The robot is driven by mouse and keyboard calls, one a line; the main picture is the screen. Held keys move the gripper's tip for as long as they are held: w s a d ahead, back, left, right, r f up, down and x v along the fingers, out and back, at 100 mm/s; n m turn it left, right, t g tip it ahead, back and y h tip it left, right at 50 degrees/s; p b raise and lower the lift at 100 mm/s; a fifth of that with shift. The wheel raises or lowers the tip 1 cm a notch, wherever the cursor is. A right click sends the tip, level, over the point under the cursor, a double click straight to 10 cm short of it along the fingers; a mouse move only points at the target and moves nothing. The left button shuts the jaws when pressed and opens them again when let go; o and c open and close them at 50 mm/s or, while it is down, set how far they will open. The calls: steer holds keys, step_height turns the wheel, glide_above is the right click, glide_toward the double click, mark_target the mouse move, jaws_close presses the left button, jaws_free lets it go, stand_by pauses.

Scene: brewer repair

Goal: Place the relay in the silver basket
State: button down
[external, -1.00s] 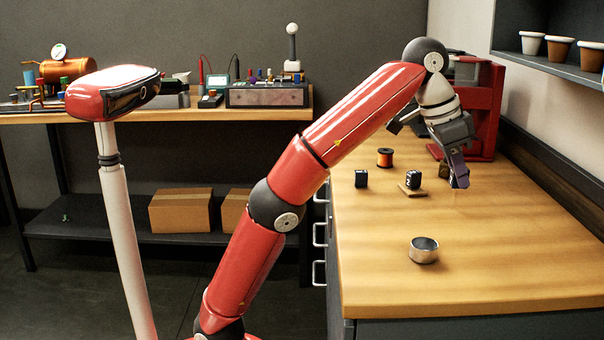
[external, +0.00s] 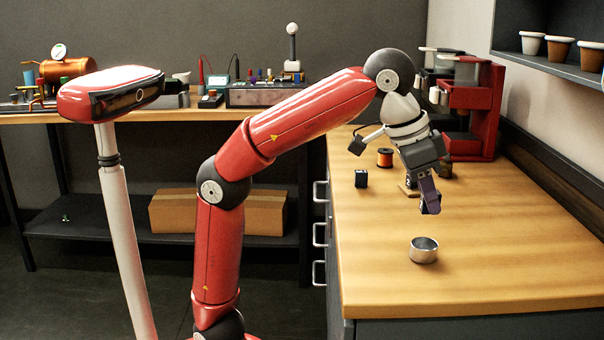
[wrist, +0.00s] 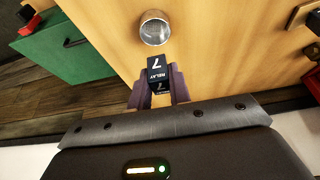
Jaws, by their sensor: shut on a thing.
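The relay (wrist: 157,66) is a black block with white "RELAY" and "7" lettering, held between the purple fingers of my gripper (wrist: 158,88) in the wrist view. In the external view my gripper (external: 430,205) points down above the wooden bench, and the relay is mostly hidden by the fingers. The silver basket (external: 423,256) is a small round metal cup on the bench, below and nearer the camera than my gripper. In the wrist view the silver basket (wrist: 155,32) lies just beyond the relay, apart from it.
A black block (external: 361,178) stands left of my gripper, with an orange spool (external: 385,157) behind it. A wooden piece (external: 407,190) is partly hidden behind the gripper. The red machine (external: 474,105) stands at the back right. The bench around the basket is clear.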

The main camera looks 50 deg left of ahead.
mark_target(421, 208)
steer(key=shift+f+b, duration=1.85)
steer(key=shift+f, duration=0.8)
steer(key=c, duration=1.2)
jaws_free()
step_height(421, 208, up, 6)
steer(key=p, duration=0.5)
steer(key=shift+f, duration=0.15)
steer(key=shift+w+r+b, duration=0.1)
steer(key=shift+r+b, duration=0.1)
steer(key=shift+b, duration=0.1)
steer(key=shift+r, duration=0.5)
